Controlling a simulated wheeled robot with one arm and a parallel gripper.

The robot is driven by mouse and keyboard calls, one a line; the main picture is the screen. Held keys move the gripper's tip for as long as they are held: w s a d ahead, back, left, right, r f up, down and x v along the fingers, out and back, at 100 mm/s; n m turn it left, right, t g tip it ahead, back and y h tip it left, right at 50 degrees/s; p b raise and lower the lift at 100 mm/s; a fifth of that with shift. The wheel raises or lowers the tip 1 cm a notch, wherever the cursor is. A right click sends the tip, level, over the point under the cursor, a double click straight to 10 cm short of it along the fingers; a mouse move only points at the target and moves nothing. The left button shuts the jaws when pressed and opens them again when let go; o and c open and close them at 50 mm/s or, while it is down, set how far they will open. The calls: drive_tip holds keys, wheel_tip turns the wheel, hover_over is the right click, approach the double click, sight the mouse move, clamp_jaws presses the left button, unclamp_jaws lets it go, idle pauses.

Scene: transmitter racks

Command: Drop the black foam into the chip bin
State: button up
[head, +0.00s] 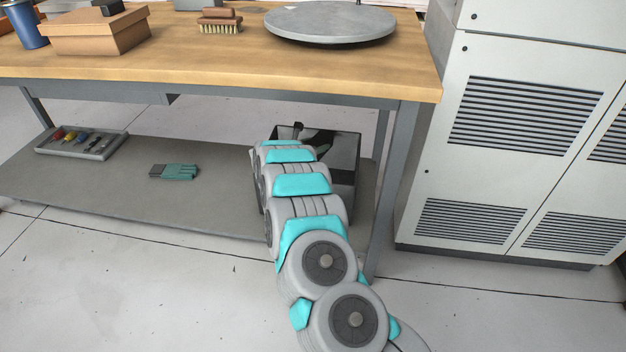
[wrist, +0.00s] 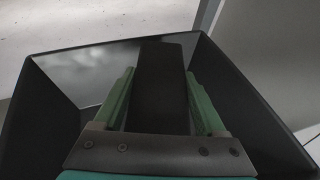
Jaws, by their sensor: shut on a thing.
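The black foam (wrist: 162,85) is a dark block held between the two green fingers of my gripper (wrist: 160,100) in the wrist view. The gripper is shut on it. The chip bin (wrist: 230,85) is a dark, open-topped box, and its walls surround the gripper and foam in that view. In the head view the chip bin (head: 345,160) stands on the lower shelf under the bench, at the right end. My arm reaches to it and hides much of it. A small dark shape shows at the bin's opening; I cannot tell what it is there. The bin's floor is mostly hidden.
The wooden benchtop (head: 200,67) lies above the bin, with a bench leg (head: 395,180) close on the right. A grey cabinet (head: 520,130) stands further right.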

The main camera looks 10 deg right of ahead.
drive_tip(key=o, duration=1.2)
drive_tip(key=shift+o, duration=0.2)
drive_tip(key=shift+b+v, duration=0.65)
drive_tip(key=shift+v, duration=3.25)
drive_tip(key=shift+f, duration=0.1)
